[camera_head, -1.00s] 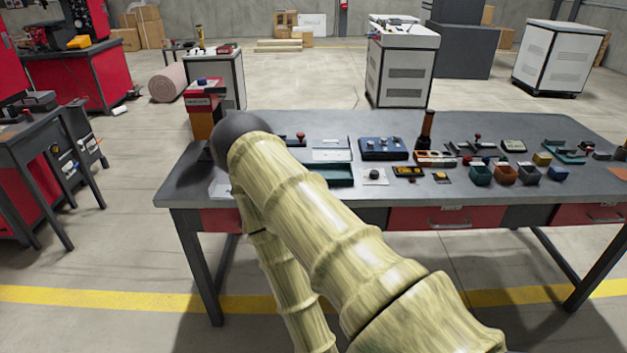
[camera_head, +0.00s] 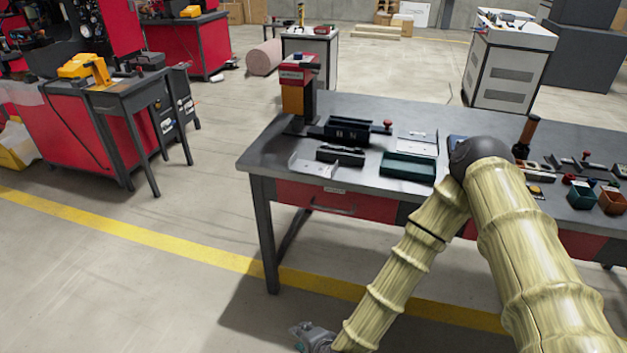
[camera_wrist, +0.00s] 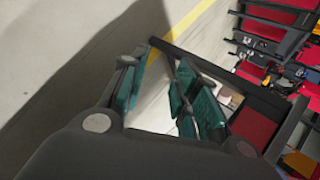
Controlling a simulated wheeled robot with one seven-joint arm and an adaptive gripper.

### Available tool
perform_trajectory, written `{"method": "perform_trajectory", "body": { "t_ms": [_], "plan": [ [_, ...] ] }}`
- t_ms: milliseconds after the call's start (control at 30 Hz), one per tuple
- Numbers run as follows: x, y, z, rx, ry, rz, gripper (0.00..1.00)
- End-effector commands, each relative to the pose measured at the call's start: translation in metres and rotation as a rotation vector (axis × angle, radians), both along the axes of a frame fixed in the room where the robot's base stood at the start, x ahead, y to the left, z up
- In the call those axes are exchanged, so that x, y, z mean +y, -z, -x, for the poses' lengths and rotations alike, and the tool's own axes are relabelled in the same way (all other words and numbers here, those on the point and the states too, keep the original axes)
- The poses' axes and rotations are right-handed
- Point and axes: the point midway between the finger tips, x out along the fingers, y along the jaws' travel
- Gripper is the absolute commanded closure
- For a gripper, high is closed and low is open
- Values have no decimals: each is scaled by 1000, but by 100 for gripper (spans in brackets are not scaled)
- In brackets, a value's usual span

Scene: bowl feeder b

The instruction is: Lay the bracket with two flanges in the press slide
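A light grey metal piece (camera_head: 313,166) with raised edges lies at the left front of the workbench; it looks like the bracket, but its flanges are too small to make out surely. Behind it stands the press (camera_head: 299,92), a red and orange column on a dark base. A dark blue slide-like part (camera_head: 352,131) with a red knob lies at its right, and no bracket is visible in it. My gripper (camera_head: 312,338) hangs low at the bottom edge, in front of and below the bench, away from the bracket. In the wrist view its teal-padded fingers (camera_wrist: 165,95) stand apart with nothing between them.
The workbench (camera_head: 262,158) has a front edge with red drawers. A black block (camera_head: 340,155) and a green tray (camera_head: 408,167) lie near the bracket. Small bins (camera_head: 581,195) stand farther right. Open floor lies left of the bench.

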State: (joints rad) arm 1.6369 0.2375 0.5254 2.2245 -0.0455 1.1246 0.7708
Motion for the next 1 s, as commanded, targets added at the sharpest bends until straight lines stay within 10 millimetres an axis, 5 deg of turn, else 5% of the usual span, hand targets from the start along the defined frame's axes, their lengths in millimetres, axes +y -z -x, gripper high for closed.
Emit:
{"method": "perform_trajectory", "body": {
  "t_ms": [100, 233, 400, 500, 700, 1000],
  "plan": [
    [32, -43, -74, -82, 284, -265, 69],
    [40, -102, -151, -167, 582, -579, 69],
    [10, -184, -239, -283, 936, -1002, 69],
    [-19, -225, -274, -348, 1090, -1222, 69],
    [-65, -273, -310, -443, 1263, -1505, 69],
    [-85, -285, -341, -468, 1300, -1573, 69]
  ]
}}
